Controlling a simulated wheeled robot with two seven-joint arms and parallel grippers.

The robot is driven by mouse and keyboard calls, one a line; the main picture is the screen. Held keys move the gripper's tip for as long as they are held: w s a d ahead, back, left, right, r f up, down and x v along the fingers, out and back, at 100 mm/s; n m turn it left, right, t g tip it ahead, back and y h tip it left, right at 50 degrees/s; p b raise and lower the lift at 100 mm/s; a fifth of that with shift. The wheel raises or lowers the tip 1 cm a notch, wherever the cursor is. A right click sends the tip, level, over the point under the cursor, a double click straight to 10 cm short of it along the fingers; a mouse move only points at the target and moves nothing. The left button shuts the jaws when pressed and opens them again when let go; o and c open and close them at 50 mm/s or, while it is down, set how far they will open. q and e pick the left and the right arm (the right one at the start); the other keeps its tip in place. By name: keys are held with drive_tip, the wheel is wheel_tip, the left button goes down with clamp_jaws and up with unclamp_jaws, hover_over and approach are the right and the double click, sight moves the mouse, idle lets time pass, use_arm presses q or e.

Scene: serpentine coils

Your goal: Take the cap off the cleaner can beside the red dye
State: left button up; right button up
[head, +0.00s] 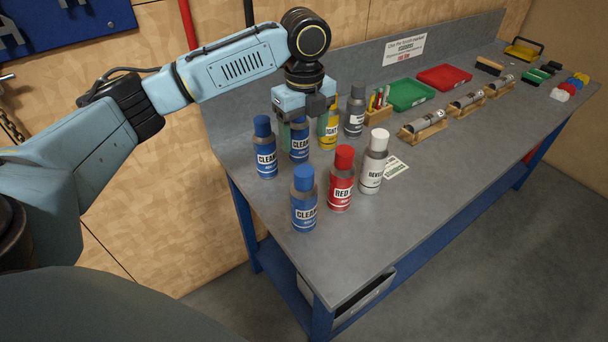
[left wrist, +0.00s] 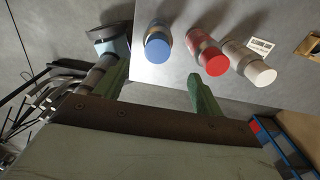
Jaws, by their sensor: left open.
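The red dye can (head: 341,182) stands upright with its red cap on. The cleaner can directly beside it (head: 304,200) has a blue cap (head: 304,176) in place. In the left wrist view, a blue-capped can (left wrist: 157,47) stands at the upper middle, next to the red-capped can (left wrist: 208,55). My left gripper (head: 302,130) points down over the rear cans, behind the red dye and its neighbouring cleaner. Its green fingers are apart, also in the left wrist view (left wrist: 160,90). Nothing visibly held shows between them. My right gripper is not in view.
More blue-capped cleaners stand behind, one at left (head: 265,150) and one (head: 299,140) by my fingers. A yellow can (head: 329,128), a grey can (head: 355,112) and a white developer can (head: 373,165) stand nearby. The bench (head: 400,230) is clear at the front.

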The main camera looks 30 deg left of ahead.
sight(304, 170)
use_arm(q)
wheel_tip(304, 170, down, 5)
drive_tip(key=shift+f, duration=0.15)
drive_tip(key=shift+s+d+f+p, duration=0.15)
drive_tip(key=shift+f+p, duration=0.2)
drive_tip(key=shift+f, duration=1.05)
drive_tip(key=shift+s+f+p, duration=0.15)
drive_tip(key=shift+f+p, duration=0.15)
drive_tip(key=shift+f, duration=1.05)
drive_tip(key=shift+c, duration=0.3)
drive_tip(key=c, duration=1)
